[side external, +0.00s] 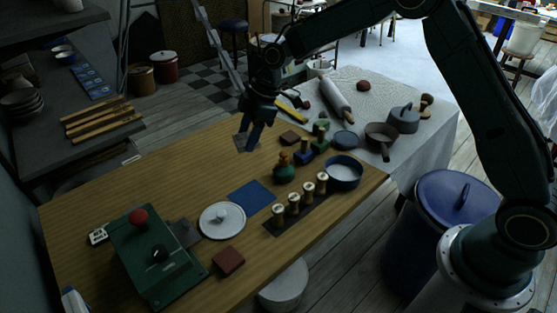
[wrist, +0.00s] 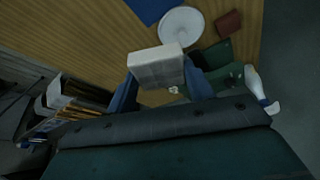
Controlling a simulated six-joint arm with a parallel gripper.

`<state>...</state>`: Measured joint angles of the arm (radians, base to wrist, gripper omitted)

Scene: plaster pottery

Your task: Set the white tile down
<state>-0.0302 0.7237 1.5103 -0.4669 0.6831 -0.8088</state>
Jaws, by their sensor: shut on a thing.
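My gripper (side external: 248,138) is shut on the white tile (wrist: 157,66). In the wrist view the tile sits between the two blue fingers, its pale face showing. In the side view the tile (side external: 241,144) looks small and grey at the fingertips, held above the far left part of the wooden table (side external: 185,165). No contact between tile and table can be made out. A flat blue square (side external: 251,197) lies on the table nearer the camera, and its edge shows at the top of the wrist view (wrist: 150,8).
A white round lid (side external: 222,222), a red-brown block (side external: 228,261) and a green box with a red knob (side external: 150,262) stand at the front. The table's left middle is clear.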

